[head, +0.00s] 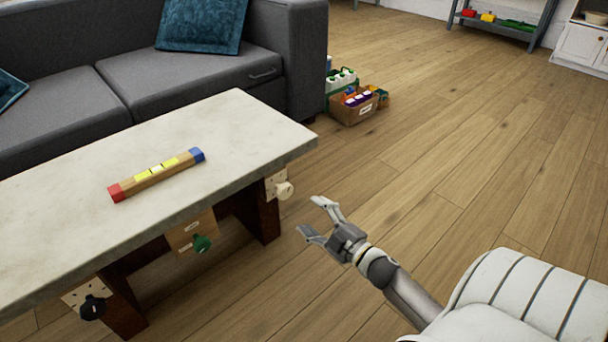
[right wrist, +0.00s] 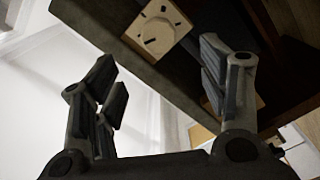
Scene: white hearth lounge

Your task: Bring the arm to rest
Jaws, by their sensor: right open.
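My right gripper (head: 314,218) is open and empty in the head view. It hangs over the wood floor, just right of the low table's near right corner. In the right wrist view its two fingers (right wrist: 160,85) stand wide apart with nothing between them. Beyond them that view shows the dark underside of a surface and a light wooden plate with a round dial (right wrist: 158,33). My left gripper is not in view.
The pale-topped table (head: 60,240) carries a wooden bar with red and blue ends (head: 155,175). Knobs on plates, one white (head: 285,190), project from its side. A grey sofa (head: 180,85) and filled boxes (head: 352,106) stand behind. The floor to the right is clear.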

